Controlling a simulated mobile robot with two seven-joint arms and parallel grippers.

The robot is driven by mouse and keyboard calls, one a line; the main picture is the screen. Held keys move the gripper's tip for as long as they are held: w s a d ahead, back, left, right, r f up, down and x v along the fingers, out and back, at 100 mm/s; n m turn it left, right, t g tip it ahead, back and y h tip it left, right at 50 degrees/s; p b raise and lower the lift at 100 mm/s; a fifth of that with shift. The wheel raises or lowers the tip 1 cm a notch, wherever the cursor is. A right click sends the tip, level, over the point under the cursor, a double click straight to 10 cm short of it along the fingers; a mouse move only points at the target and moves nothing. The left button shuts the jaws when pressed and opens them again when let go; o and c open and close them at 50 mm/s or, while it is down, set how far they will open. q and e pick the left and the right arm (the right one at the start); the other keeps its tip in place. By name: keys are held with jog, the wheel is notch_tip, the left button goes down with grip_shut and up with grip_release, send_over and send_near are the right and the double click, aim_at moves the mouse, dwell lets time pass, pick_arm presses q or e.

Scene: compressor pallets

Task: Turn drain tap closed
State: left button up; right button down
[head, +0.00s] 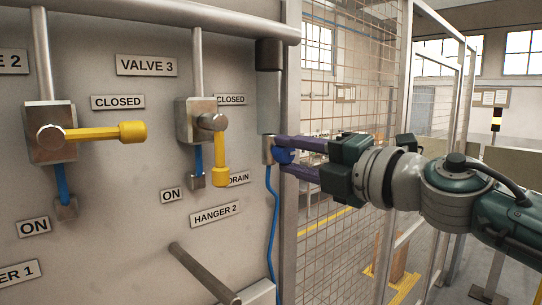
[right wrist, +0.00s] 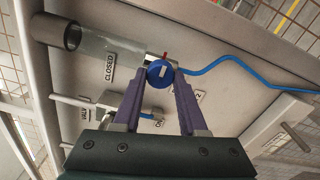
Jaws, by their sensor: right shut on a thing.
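The drain tap is a small blue knob (head: 284,155) on a metal fitting below a grey cylinder at the panel's right edge. In the right wrist view the blue knob (right wrist: 160,74) faces me, with a white bar on it and a small red mark beside it. My right gripper (head: 287,157) reaches in from the right with purple fingers, one above and one below the knob. In the wrist view the fingertips (right wrist: 162,76) are shut on the knob's sides. The fingers hide part of the knob in the head view. My left gripper is out of view.
Yellow valve handles (head: 120,132) and (head: 220,165) stand out from the panel at the left; one lies level, the other hangs down. A metal hanger rod (head: 205,273) sticks out below. A blue hose (head: 274,220) hangs under the tap. Mesh fencing (head: 345,100) stands behind.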

jog(key=shift+c, duration=2.3)
grip_release()
jog(key=v, duration=1)
